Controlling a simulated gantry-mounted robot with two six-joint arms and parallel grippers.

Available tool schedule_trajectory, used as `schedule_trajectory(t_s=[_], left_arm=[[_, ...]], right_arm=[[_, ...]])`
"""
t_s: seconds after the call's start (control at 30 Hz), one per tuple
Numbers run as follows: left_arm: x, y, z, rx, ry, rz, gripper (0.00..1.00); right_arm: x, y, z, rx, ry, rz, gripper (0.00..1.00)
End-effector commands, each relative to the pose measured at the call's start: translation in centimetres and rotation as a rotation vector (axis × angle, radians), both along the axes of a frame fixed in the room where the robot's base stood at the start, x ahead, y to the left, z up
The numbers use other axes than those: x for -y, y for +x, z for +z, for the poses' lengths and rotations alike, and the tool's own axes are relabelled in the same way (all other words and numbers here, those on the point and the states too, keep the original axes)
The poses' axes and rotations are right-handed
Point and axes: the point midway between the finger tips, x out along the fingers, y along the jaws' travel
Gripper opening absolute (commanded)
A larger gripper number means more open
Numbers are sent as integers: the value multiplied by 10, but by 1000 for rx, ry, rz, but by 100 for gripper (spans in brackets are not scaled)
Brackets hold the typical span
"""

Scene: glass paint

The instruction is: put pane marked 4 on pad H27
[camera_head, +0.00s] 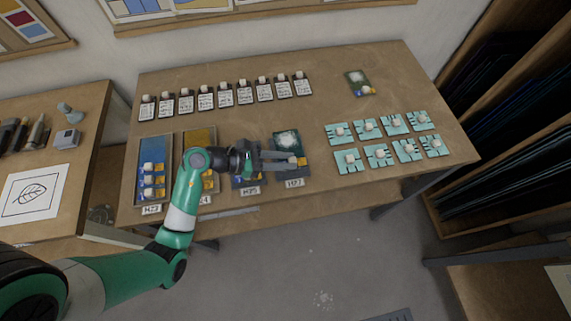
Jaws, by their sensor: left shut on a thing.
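My left gripper (298,161) reaches in from the left over pad H27 (294,173) and is shut on a small yellow piece (302,161) near its fingertips. Pad H27 is a dark teal rectangle with a white speckled patch, and its label (295,183) lies at its front edge. The fingers cover part of the pad, and I cannot tell whether the piece touches it. No pane mark reading 4 is legible. My right gripper is not in view.
Several teal tiles with pale knobs (340,132) stand in two rows on the right of the table. Several labelled dark cards (225,96) line the back. The table's middle back is clear.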

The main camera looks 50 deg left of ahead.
Motion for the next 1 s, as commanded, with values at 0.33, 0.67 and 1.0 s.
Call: schedule_trajectory(t_s=[0.33,0.67,1.0], left_arm=[[1,0,-23,0,-1,-2,0],[1,0,-33,-1,-1,-1,0],[1,0,-35,-1,-1,-1,54]], right_arm=[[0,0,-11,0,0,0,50],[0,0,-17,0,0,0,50],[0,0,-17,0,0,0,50]])
